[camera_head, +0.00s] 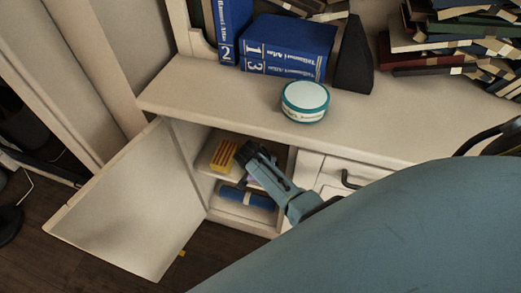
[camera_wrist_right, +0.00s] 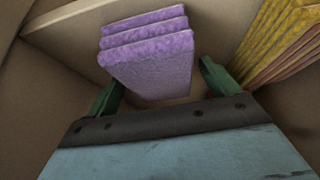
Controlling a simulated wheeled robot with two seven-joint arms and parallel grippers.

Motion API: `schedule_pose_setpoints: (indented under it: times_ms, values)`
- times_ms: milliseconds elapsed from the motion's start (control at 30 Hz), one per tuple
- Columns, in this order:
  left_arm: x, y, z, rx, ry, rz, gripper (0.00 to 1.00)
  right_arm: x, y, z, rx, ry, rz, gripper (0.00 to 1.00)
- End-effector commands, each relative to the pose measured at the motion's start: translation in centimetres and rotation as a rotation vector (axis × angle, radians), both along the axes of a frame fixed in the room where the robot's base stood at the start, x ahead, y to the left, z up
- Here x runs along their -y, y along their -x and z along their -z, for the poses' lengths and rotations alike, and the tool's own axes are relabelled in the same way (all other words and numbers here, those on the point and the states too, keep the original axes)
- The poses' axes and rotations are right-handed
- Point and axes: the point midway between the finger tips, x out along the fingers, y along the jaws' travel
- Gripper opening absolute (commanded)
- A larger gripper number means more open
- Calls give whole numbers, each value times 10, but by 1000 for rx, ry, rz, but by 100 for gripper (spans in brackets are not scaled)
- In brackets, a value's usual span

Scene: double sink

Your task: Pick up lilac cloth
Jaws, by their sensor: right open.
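The lilac cloth (camera_wrist_right: 152,62) is a folded stack of layers inside the cabinet in the right wrist view. Its near end lies between the two dark green fingers of my right gripper (camera_wrist_right: 158,88), with the fingers apart on either side. In the head view my right gripper (camera_head: 246,153) reaches into the open cabinet. There the cloth is mostly hidden behind it, with only a little lilac showing. My left gripper is not in view.
A yellow and red striped folded stack (camera_head: 223,156) lies left of my gripper. A blue roll (camera_head: 245,197) is on the lower level. The open cabinet door (camera_head: 130,205) stands at the left. A round tin (camera_head: 305,101) and blue books (camera_head: 288,47) stand above.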

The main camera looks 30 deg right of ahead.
Motion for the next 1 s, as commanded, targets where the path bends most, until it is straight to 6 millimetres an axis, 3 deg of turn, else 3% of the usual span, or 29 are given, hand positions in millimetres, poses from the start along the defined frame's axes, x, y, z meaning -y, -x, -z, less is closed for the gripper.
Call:
schedule_pose_setpoints:
  times_ms: [200, 600, 1000]
  values:
    - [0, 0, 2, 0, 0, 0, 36, 0, 0, 3, 0, 0, 0, 87]
    - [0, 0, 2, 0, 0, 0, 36, 0, 0, 3, 0, 0, 0, 40]
    - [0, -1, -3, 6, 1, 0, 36, 0, 0, -4, -1, -1, 0, 39]
